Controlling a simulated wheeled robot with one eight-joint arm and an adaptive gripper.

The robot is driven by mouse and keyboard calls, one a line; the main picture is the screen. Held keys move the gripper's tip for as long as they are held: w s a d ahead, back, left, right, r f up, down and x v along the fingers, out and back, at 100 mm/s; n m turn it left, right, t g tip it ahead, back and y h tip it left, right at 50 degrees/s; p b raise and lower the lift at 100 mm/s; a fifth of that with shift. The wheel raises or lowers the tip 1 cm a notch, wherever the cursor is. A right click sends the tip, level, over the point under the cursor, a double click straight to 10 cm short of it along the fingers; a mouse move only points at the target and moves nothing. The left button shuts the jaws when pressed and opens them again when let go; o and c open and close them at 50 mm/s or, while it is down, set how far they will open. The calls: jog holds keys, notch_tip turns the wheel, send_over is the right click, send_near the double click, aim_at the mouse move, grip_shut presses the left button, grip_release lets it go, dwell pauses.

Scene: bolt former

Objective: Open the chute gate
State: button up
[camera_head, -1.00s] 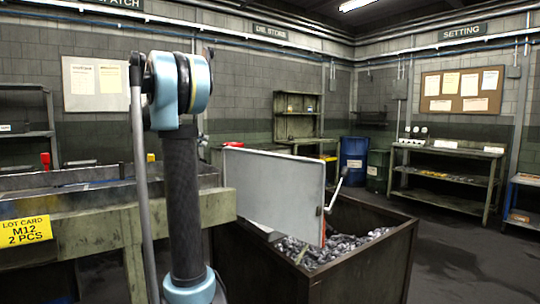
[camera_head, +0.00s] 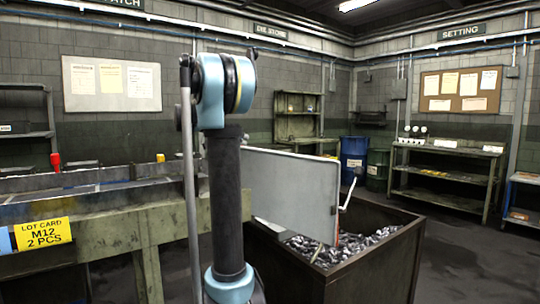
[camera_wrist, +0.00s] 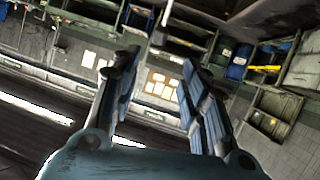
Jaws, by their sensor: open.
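The chute gate appears as a flat grey panel (camera_head: 290,190) standing over the near-left part of a dark metal bin, in the head view. A bent crank-like handle (camera_head: 349,193) sticks out at its right edge. My arm stands upright in front and hides the panel's left end and part of the chute. My gripper (camera_wrist: 160,60) is open in the wrist view, its two fingers spread with nothing between them. It is out of sight in the head view. I cannot clearly make out the gate or its handle in the wrist view.
The dark bin (camera_head: 375,262) holds loose metal parts. A worn green bench (camera_head: 110,228) with a yellow lot card (camera_head: 43,233) stands at left. A blue drum (camera_head: 353,153), green drum (camera_head: 378,170) and shelving table (camera_head: 445,172) stand behind. Floor right of the bin is clear.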

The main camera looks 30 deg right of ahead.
jog(key=x, duration=1.7)
jog(key=shift+s, duration=0.1)
grip_shut()
